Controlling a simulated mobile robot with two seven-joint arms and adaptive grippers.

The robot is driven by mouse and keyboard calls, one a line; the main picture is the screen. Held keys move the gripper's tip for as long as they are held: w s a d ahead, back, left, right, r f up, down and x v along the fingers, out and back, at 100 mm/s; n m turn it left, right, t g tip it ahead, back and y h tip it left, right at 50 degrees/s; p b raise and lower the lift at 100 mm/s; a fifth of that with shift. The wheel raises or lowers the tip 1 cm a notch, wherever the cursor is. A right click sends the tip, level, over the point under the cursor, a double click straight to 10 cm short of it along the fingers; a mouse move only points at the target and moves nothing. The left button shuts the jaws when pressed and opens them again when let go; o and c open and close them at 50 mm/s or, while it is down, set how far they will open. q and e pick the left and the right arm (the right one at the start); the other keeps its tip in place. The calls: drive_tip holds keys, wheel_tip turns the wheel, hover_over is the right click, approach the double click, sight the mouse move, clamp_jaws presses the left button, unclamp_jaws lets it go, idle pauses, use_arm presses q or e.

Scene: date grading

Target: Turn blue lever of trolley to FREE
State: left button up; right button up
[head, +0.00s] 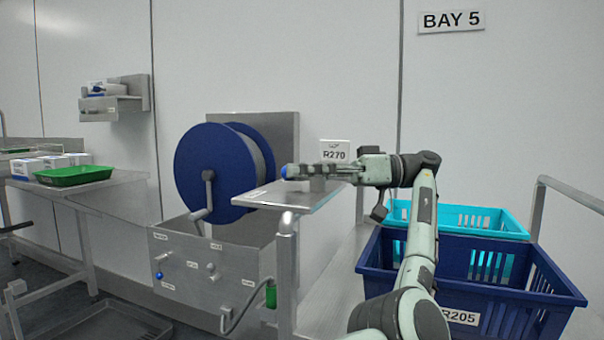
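A small lever with a blue knob (159,275) hangs on the front panel (188,272) of a steel box below a large blue reel. Small labels sit around it, too small to read.
The blue reel (212,170) with a crank stands left of the shelf. A dark blue crate (520,290) and a turquoise crate (470,217) are at right. A green tray (75,175) lies on the left table.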

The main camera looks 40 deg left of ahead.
use_arm(q)
wheel_tip(320, 180, up, 10)
idle(0.6)
drive_tip(key=shift+o, duration=0.2)
